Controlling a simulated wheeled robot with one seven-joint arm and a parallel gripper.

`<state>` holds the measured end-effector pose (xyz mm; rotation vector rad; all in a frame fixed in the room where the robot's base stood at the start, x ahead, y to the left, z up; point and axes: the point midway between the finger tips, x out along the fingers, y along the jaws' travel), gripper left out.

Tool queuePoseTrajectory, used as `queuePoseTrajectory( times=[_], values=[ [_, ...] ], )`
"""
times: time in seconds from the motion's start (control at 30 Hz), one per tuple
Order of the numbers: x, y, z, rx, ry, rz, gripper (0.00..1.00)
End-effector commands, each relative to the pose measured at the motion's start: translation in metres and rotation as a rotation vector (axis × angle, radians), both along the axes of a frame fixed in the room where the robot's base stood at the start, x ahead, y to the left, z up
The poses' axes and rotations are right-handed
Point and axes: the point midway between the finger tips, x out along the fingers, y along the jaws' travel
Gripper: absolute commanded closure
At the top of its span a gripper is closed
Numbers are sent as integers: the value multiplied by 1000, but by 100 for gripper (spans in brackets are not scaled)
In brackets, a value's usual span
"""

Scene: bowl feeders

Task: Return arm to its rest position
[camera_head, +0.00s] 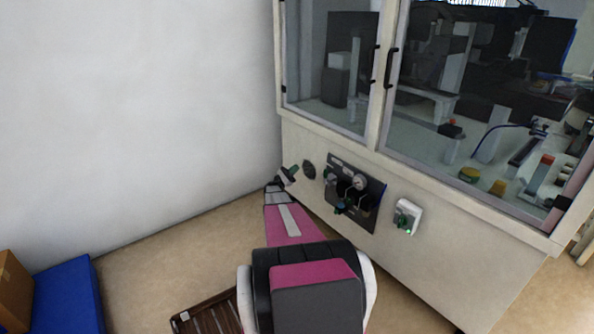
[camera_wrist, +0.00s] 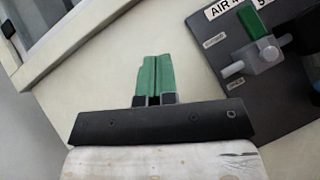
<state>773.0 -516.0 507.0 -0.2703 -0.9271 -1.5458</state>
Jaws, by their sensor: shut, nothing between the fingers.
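My gripper (camera_head: 289,173) is at the end of my arm, stretched out toward the front of the machine cabinet. In the wrist view its two green fingers (camera_wrist: 153,77) lie side by side, closed with nothing between them. The fingers point at the pale cabinet front (camera_wrist: 130,40), to the left of a dark control panel (camera_wrist: 292,75). I cannot tell the exact gap between the fingertips and the cabinet.
The machine cabinet (camera_head: 440,262) with glass doors stands at the right. Its dark panel (camera_head: 370,212) has a gauge and green-handled valves; a switch box (camera_head: 404,216) sits beside it. A white wall is at left. A blue box (camera_head: 70,298) and a slatted wooden pallet (camera_head: 215,318) lie low left.

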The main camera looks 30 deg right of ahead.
Motion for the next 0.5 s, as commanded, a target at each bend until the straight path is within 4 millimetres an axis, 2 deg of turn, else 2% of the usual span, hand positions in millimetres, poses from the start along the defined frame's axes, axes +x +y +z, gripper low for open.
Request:
queuePoseTrajectory(
  times=[0.37,0.5],
  values=[
    [0,0,1,1,4,1,100],
    [5,8,9,32,70,28,100]
  ],
)
